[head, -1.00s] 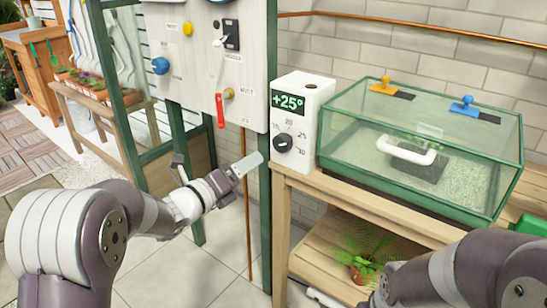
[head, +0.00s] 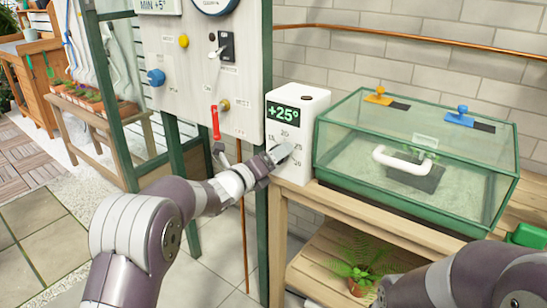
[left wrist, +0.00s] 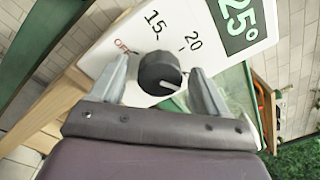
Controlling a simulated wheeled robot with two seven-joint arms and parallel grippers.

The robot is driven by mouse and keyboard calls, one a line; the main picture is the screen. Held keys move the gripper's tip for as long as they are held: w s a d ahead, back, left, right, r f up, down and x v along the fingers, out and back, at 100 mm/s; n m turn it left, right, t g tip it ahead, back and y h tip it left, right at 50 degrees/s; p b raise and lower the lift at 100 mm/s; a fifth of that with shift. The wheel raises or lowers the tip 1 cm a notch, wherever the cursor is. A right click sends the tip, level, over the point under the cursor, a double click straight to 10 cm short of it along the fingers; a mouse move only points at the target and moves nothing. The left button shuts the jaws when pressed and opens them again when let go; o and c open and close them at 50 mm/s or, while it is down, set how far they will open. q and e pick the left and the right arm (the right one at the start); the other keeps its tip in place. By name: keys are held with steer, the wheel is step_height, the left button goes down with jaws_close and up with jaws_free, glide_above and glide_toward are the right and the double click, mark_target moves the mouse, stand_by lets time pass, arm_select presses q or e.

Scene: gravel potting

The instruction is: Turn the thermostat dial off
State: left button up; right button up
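The thermostat (head: 314,125) is a white box with a green "+25°" display (head: 284,113), standing at the table's left end. Its black dial (left wrist: 160,72) shows in the left wrist view, but in the head view my gripper hides it. The dial's white pointer line points to the lower right, away from the red OFF mark (left wrist: 122,46) at upper left. My left gripper (head: 283,153) is in front of the thermostat's face. In the left wrist view, its two fingers (left wrist: 161,85) are open on either side of the dial, with gaps visible.
A green-framed glass case (head: 410,160) with a white handle stands right of the thermostat on the wooden table (head: 400,236). A panel (head: 240,70) with knobs and a red lever (head: 215,122) is at left. A potted fern (head: 357,270) is on the lower shelf.

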arm_select(q)
steer(key=c, duration=0.9)
steer(key=shift+c, duration=0.2)
steer(key=shift+s+d+f+m+t+y+p, duration=0.1)
steer(key=shift+m+t+y+p, duration=0.15)
steer(key=shift+m+p, duration=6.05)
steer(key=shift+d+f+m+t+y+p, duration=0.2)
steer(key=shift+m+p, duration=0.85)
steer(key=shift+m, duration=10.35)
steer(key=shift+a+r, duration=0.1)
steer(key=shift+a, duration=0.05)
